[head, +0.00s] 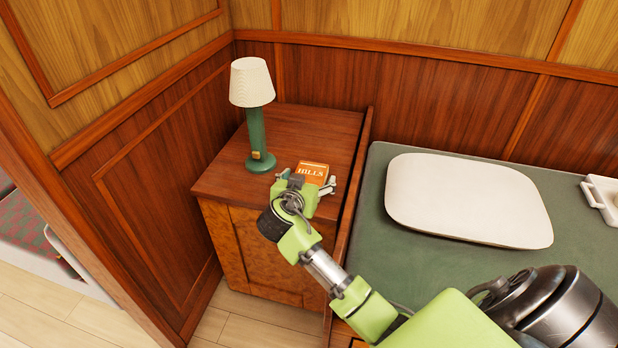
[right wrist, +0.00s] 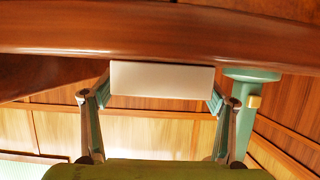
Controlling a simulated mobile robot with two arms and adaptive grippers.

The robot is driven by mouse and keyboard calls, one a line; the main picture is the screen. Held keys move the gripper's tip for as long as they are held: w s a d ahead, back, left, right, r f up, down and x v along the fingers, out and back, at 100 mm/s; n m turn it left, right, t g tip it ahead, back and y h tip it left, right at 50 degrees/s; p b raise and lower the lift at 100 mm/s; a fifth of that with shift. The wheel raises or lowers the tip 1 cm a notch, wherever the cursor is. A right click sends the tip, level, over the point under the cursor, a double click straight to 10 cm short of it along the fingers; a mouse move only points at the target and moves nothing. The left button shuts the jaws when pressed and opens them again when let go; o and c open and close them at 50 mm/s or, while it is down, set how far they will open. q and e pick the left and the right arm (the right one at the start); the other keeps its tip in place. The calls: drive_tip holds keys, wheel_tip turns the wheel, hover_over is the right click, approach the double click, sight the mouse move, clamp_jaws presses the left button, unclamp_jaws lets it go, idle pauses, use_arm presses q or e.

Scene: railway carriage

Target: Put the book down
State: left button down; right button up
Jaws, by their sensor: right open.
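The book (head: 313,168) is small and orange, with "HILLS" on its cover. It lies on top of the wooden cabinet (head: 305,122), near the front edge. In the right wrist view the pale page edge of the book (right wrist: 162,79) shows against the cabinet top (right wrist: 150,38). My right gripper (head: 307,181) is at the near side of the book, its fingers spread on either side. The right wrist view shows the open fingers (right wrist: 160,92) with small gaps beside the book. My left gripper is not in view.
A green lamp (head: 257,135) with a white shade stands on the cabinet, left of the book. To the right, past a wooden partition (head: 352,205), is a green berth (head: 395,160) with a white pillow (head: 468,200). The cabinet top behind the book is clear.

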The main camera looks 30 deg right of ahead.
drive_tip(key=v, duration=1.1)
drive_tip(key=shift+s, duration=0.15)
drive_tip(key=shift+a, duration=0.15)
clamp_jaws()
idle(1.0)
